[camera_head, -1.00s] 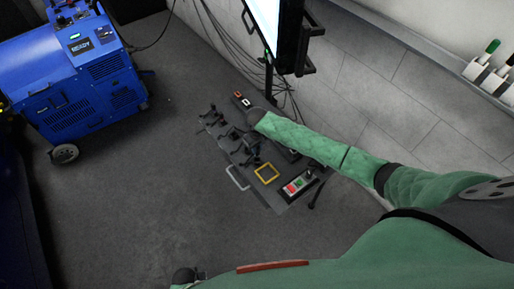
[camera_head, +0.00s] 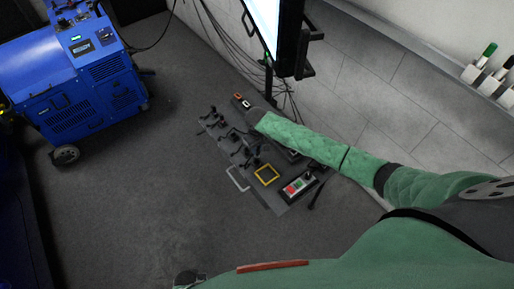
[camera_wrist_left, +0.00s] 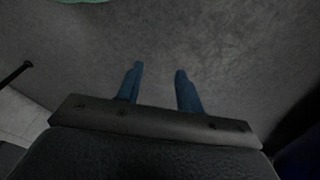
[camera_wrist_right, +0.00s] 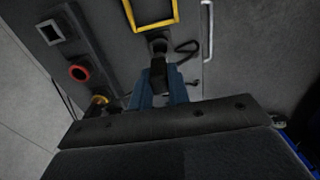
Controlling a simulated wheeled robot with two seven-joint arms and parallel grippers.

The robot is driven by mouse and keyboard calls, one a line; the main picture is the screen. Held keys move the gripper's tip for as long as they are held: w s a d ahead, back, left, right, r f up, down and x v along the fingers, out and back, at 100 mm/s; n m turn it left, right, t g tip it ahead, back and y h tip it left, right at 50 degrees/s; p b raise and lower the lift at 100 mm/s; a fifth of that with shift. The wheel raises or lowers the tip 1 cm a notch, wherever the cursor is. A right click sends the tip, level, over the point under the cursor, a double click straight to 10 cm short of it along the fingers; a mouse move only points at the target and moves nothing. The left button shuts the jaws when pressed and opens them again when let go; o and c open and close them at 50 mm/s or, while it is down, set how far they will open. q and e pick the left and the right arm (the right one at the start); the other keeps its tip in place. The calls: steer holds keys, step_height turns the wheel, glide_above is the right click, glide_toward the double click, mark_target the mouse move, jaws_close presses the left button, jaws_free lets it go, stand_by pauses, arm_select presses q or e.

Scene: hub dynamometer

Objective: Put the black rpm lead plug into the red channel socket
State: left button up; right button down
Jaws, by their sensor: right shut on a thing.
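My right gripper (camera_wrist_right: 158,92) is shut on the black plug (camera_wrist_right: 158,72). A thin dark cable loop (camera_wrist_right: 187,47) lies beside the plug in the right wrist view. The red-ringed socket (camera_wrist_right: 78,72) is on the raised strip to the left of the gripper, apart from the plug. In the head view my green right sleeve (camera_head: 318,147) reaches over the panel and covers part of that strip; the held plug is too small and dark there to make out. My left gripper (camera_wrist_left: 160,80) is open and empty in the left wrist view, over grey floor.
The dark panel (camera_head: 285,201) bears a yellow square frame (camera_head: 266,174), a metal handle (camera_head: 237,179) and a button box (camera_head: 299,186). A pale-framed socket (camera_wrist_right: 50,32) and a yellow-ringed one (camera_wrist_right: 98,100) flank the red one. A monitor (camera_head: 287,35) stands behind. A blue machine (camera_head: 75,90) is at left.

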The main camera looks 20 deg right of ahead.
steer(key=shift+r, duration=0.2)
steer(key=shift+r+p, duration=0.15)
steer(key=shift+p, duration=0.2)
arm_select(q)
steer(key=shift+s+a+f+p, duration=0.2)
steer(key=shift+s+a+p, duration=0.05)
steer(key=shift+s+p, duration=0.5)
arm_select(e)
steer(key=w+d, duration=0.5)
steer(key=d, duration=0.9)
steer(key=shift+w+d, duration=0.15)
steer(key=shift+d, duration=0.1)
stand_by(1.5)
arm_select(q)
steer(key=shift+w, duration=0.1)
